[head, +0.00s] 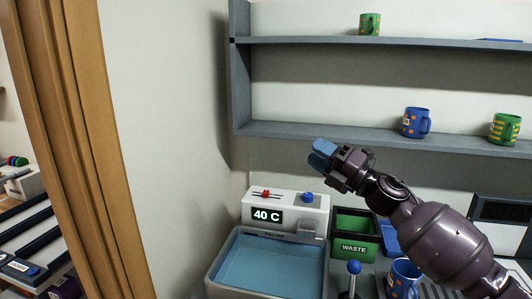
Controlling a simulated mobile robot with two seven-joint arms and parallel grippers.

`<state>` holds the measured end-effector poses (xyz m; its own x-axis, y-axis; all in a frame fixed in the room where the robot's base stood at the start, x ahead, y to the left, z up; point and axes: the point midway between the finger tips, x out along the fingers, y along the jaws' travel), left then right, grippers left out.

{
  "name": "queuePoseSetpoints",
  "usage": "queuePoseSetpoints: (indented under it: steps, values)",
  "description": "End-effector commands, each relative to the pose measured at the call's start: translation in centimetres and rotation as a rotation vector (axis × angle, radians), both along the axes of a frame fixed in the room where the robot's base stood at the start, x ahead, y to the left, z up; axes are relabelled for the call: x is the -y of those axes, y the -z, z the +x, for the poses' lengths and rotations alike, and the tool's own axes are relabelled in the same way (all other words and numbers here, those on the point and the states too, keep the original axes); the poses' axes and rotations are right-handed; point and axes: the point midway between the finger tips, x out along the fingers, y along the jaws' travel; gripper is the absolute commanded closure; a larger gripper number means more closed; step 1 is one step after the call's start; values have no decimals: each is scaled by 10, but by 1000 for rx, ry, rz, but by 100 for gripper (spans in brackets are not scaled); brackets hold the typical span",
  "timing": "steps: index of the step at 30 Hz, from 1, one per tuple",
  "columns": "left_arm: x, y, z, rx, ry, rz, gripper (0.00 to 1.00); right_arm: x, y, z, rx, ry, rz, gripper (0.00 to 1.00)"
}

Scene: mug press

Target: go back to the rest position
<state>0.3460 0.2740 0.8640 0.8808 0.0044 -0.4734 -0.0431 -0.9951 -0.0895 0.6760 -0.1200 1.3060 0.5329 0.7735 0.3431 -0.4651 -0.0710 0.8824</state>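My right gripper (322,154) is raised in front of the shelf unit, at the end of my dark purple arm that comes in from the lower right. Its blue fingertips point to the upper left and lie close together. I cannot tell whether a gap is between them, and I see nothing held in them. The fingertips show against the wall just below the lower shelf, above the washer-like unit with the 40 C display (267,216). My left gripper is not in view.
A green mug (369,24) stands on the upper shelf (300,41). A blue mug (415,122) and a green-yellow mug (504,129) stand on the lower shelf (280,130). Below are a WASTE bin (354,248), a blue-knobbed lever (354,267) and another blue mug (404,277). A wooden frame (95,150) stands left.

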Motion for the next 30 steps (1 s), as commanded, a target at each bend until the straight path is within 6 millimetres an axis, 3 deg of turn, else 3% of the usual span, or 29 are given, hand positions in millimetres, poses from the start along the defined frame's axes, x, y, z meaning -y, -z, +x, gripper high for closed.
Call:
queuePoseSetpoints:
  steps: [8, 14, 21, 30]
  values:
    - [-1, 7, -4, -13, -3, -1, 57, 46, 98, -18, -500, 150, 527, 63]
    - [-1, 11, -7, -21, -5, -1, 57, 76, 182, -50, -813, 263, 811, 63]
    - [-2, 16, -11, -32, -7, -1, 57, 105, 278, -112, -1110, 395, 1074, 63]
    - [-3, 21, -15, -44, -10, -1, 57, 133, 373, -213, -1320, 549, 1311, 63]
